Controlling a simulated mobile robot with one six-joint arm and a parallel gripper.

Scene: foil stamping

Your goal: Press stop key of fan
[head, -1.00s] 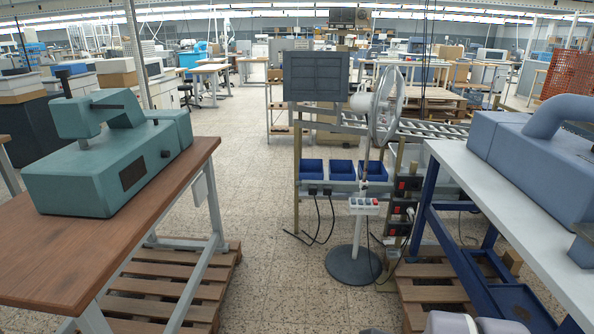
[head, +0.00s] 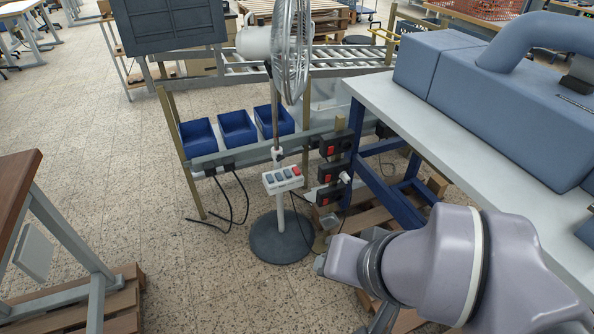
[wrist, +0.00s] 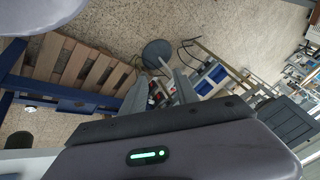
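The standing fan (head: 290,55) has a wire-caged head, a thin pole and a round dark base (head: 281,238). A white control box (head: 283,180) on its pole carries several grey-blue keys and one red key (head: 297,171) at the right end. The markings are too small to read. My arm fills the lower right of the head view, apart from the fan. In the wrist view my gripper (wrist: 159,80) has its two grey fingers spread with nothing between them. The fan base (wrist: 157,53) shows beyond the fingertips; the control keys are not clear there.
Black boxes with red switches (head: 331,148) stand just right of the pole. Blue bins (head: 237,128) are behind it on the left. A white-topped workbench (head: 430,135) with a blue machine is on the right. Cables run on the floor; the floor left of the fan is clear.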

